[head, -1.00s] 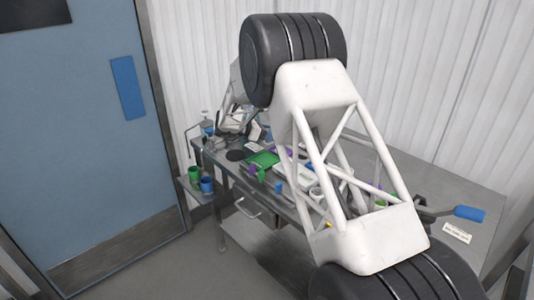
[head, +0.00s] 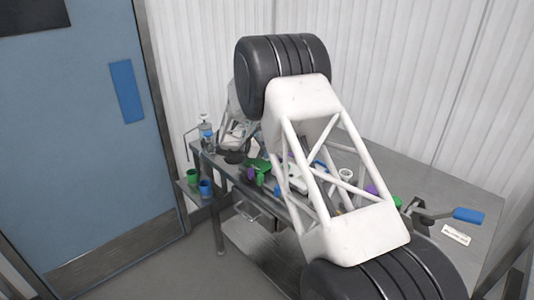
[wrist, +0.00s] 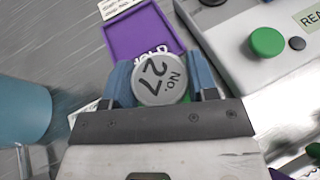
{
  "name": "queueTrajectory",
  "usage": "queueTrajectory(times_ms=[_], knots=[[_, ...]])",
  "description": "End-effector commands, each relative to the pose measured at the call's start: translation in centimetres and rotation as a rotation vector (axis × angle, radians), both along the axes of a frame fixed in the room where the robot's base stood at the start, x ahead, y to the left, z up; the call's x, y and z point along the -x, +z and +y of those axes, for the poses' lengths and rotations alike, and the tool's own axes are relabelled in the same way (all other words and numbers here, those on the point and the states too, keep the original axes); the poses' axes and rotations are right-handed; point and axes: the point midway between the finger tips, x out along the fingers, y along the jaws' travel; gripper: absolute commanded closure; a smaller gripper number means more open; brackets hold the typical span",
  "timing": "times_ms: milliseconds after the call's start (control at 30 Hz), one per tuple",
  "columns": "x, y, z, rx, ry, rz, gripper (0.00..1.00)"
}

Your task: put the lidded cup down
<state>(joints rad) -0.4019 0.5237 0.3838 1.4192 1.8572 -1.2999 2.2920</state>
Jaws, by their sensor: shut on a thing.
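The lidded cup (wrist: 160,79) is between the fingers of my gripper (wrist: 162,84) in the wrist view. A purple tray (wrist: 128,38) with the word "HOLD" lies just beyond the cup. I cannot tell how high the cup is above the surface. In the head view my arm blocks much of the table, and I cannot make out the cup there.
A grey device (wrist: 225,52) with a green button (wrist: 267,42) stands right of the gripper. A blurred blue round thing (wrist: 22,102) is at the left. In the head view, a green cup (head: 193,176) and a blue cup (head: 205,188) stand on a side shelf. A blue-handled lever (head: 467,214) is at right.

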Motion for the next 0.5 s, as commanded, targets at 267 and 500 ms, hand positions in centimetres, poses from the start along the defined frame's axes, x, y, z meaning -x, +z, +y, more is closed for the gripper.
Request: queueTrajectory(times_ms=[267,500], knots=[[0.0,-1.36,0.0,0.0,0.0,0.0,0.71],[0.0,-1.45,0.0,0.0,0.0,0.0,0.71]])
